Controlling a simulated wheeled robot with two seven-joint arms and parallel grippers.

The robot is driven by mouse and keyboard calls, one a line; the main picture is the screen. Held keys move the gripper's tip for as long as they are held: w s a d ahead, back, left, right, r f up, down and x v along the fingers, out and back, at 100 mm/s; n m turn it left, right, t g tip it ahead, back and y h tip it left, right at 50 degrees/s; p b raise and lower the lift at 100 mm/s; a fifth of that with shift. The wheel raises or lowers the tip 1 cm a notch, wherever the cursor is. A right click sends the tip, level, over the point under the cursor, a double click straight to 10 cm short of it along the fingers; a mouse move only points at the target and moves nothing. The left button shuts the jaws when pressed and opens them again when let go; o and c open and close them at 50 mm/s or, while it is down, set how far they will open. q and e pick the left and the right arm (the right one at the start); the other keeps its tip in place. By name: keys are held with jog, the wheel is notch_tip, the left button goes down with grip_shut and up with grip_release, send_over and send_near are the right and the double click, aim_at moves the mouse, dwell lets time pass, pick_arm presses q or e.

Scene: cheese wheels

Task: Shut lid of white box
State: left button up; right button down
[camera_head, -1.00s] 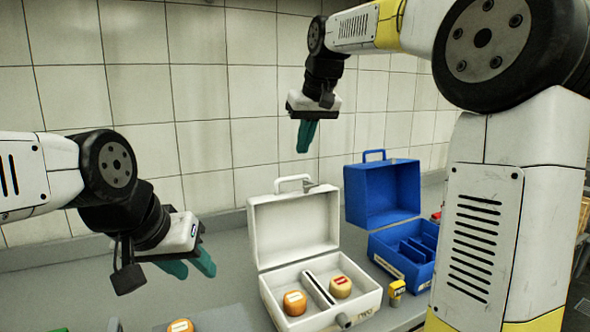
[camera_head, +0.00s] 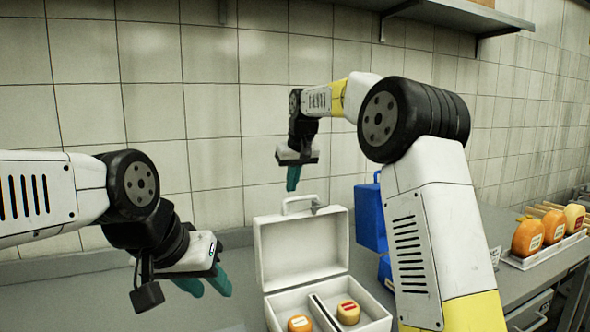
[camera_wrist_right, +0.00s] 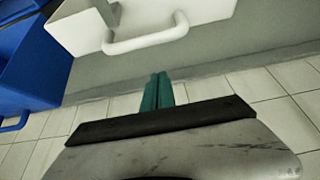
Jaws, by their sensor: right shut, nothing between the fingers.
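The white box (camera_head: 373,324) stands on the counter with its lid (camera_head: 303,250) raised upright at the back. A white handle (camera_head: 300,201) sits on the lid's top edge; it also shows in the right wrist view (camera_wrist_right: 150,40). Inside are a divider and two small cheeses, one orange (camera_head: 299,323), one yellow (camera_head: 348,312). My right gripper (camera_head: 293,180) is shut and empty just above the handle in the head view. In the wrist view its teal fingers (camera_wrist_right: 158,92) are close together, with a gap to the handle. My left gripper (camera_head: 205,285) is open and empty, left of the box.
A blue box (camera_head: 370,217) stands right of the white box, partly hidden by my right arm. A tray of cheese wheels (camera_head: 548,248) is far right. A tiled wall (camera_head: 200,80) stands behind the counter, with a shelf (camera_head: 480,17) above.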

jog(key=shift+s+d+f, duration=0.15)
jog(key=shift+s+d, duration=0.1)
jog(key=shift+s, duration=0.35)
jog(key=shift+s+d+f, duration=0.15)
jog(key=shift+s+d, duration=0.05)
jog(key=shift+s, duration=0.35)
jog(key=shift+s+d+f, duration=0.15)
jog(key=shift+s+d, duration=0.1)
jog(key=shift+s, duration=0.35)
